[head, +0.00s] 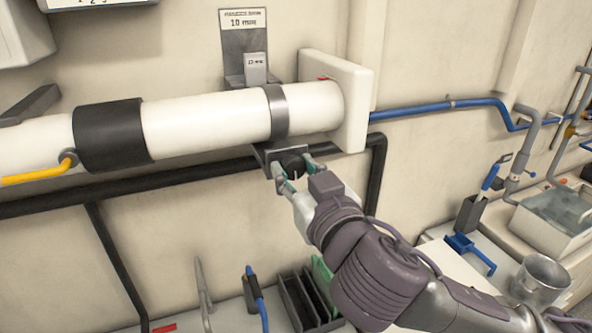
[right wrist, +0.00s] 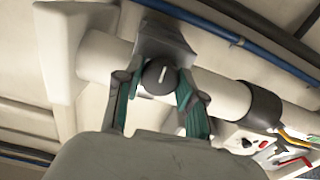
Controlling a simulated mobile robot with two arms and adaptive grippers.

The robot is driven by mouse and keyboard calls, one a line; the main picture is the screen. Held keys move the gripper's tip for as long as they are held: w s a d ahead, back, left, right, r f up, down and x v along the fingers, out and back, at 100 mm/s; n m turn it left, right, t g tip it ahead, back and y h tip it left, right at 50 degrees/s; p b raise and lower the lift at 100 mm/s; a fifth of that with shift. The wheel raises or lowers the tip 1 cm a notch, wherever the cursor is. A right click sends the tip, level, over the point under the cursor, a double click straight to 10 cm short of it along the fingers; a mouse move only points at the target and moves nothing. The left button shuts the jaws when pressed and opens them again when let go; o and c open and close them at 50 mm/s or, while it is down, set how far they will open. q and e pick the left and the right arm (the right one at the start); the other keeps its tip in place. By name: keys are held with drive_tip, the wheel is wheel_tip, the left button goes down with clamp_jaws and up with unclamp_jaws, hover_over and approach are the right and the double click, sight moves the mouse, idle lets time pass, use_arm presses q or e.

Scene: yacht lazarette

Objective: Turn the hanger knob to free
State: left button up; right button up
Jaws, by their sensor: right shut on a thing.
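The hanger knob (head: 293,165) is a round black knob under the bracket that hangs below the white pipe (head: 205,122). In the right wrist view the knob (right wrist: 158,74) shows a white line on its face, close to upright in that picture. My right gripper (head: 290,171) is shut on the knob, with a teal-padded finger on each side. The right wrist view shows the same gripper (right wrist: 157,88) around the knob. My left gripper is not in view.
A metal bracket with a 10 mm label (head: 243,20) stands above the pipe. A black pipe (head: 190,175) runs behind and below.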

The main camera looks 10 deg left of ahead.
drive_tip(key=n, duration=0.4)
drive_tip(key=n+p, duration=0.1)
drive_tip(key=n, duration=0.3)
drive_tip(key=shift+r, duration=0.1)
drive_tip(key=n+p, duration=0.1)
drive_tip(key=n, duration=0.4)
drive_tip(key=shift+p, duration=0.4)
drive_tip(key=n+p, duration=0.1)
drive_tip(key=n, duration=0.3)
drive_tip(key=shift+n, duration=0.3)
drive_tip(key=n+p, duration=0.2)
drive_tip(key=n, duration=0.2)
drive_tip(key=shift+n, duration=0.3)
drive_tip(key=n+p, duration=0.1)
drive_tip(key=n, duration=0.3)
drive_tip(key=shift+p, duration=0.35)
drive_tip(key=n+p, duration=0.1)
drive_tip(key=n, duration=0.4)
drive_tip(key=shift+p, duration=0.3)
drive_tip(key=n, duration=0.1)
drive_tip(key=n+p, duration=0.1)
drive_tip(key=n, duration=0.2)
drive_tip(key=shift+f, duration=0.25)
